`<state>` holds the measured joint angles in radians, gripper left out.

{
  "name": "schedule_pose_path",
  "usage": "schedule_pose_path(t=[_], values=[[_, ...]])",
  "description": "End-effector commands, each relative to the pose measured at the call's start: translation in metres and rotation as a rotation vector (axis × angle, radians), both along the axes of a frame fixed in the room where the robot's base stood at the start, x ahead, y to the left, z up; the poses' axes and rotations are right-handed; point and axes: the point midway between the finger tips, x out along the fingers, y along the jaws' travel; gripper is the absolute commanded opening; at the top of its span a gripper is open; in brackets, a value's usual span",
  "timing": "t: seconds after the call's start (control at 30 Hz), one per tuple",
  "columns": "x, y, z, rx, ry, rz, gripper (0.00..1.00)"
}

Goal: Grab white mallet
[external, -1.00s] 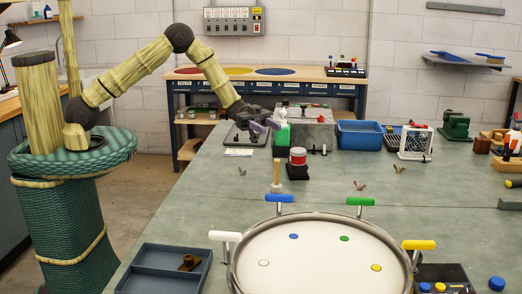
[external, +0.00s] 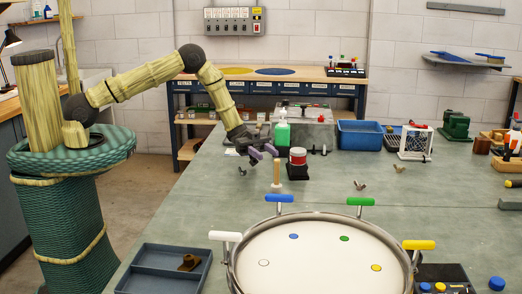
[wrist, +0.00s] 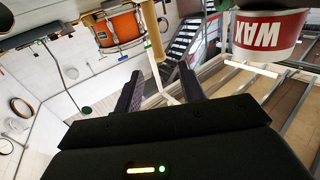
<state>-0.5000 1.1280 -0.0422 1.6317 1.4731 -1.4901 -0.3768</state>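A mallet with an upright tan handle (external: 277,172) and a pale head (external: 277,187) stands head down on the bench, behind the round drum. A white T-shaped handle (external: 225,236) sits at the left rim of the drum (external: 330,262). I cannot tell which of the two is the white mallet. My gripper (external: 263,152) is above the bench, a little behind and left of the upright tan handle, and apart from it. In the wrist view my gripper (wrist: 161,72) has its two dark fingers spread, with no object clearly held.
A red and white jar (external: 298,157) stands close right of my gripper; a jar marked WAX (wrist: 268,35) shows in the wrist view. A green bottle (external: 282,131) stands behind. Blue, green and yellow handles ring the drum. A tray (external: 165,270) lies front left.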

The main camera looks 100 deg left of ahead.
Motion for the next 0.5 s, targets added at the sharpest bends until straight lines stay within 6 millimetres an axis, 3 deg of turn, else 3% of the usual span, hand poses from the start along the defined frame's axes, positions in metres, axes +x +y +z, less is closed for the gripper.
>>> schedule_pose_path(t=[0.13, 0.5], values=[[0.012, -0.018, 0.003, 0.0, -0.001, -0.002, 0.4], [0.015, -0.021, 0.002, 0.0, -0.001, -0.001, 0.4]])
